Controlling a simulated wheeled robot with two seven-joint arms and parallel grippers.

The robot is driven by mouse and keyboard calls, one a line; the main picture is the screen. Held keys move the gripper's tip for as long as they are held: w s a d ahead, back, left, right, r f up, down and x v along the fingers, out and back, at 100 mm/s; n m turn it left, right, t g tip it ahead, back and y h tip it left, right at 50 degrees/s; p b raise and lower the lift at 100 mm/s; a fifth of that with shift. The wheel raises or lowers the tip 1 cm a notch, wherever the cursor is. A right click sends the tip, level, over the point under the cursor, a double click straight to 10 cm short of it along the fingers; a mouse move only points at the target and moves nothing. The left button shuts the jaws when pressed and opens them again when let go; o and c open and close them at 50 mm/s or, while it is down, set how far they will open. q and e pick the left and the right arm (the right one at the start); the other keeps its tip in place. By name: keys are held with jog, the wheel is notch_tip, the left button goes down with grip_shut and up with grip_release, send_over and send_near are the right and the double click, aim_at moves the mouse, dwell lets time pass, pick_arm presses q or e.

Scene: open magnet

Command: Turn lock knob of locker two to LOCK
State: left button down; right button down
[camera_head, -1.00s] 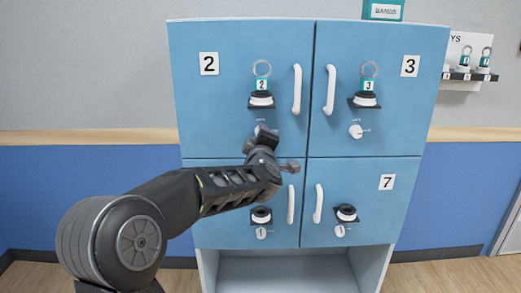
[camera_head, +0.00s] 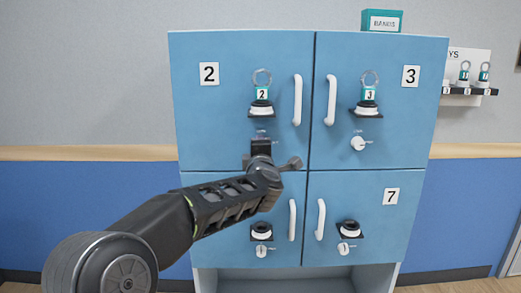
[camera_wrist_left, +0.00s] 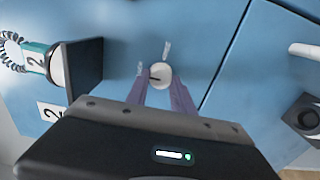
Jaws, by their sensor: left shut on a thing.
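Locker two (camera_head: 215,125) is the upper left blue door with a "2" plate. Its white round lock knob (camera_wrist_left: 161,75) shows in the left wrist view, with a dark slot in its face. A slim white piece or mark sits just above it there; I cannot tell which. My left gripper (camera_head: 261,140) is at this knob, below the number 2 key holder; its fingers (camera_wrist_left: 160,84) are shut on the knob's sides. In the head view the gripper mostly hides the knob. My right gripper is in neither view.
The number 2 key (camera_head: 262,93) stands in its holder close above the gripper. White door handles (camera_head: 297,100) stick out to the right. Locker three's knob (camera_head: 358,143) and the lower lockers' knobs are near. A teal box (camera_head: 382,21) sits on top.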

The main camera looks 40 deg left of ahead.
pick_arm(q)
jog(key=c, duration=1.1)
grip_release()
jog(key=v, duration=0.8)
jog(key=shift+w, duration=0.1)
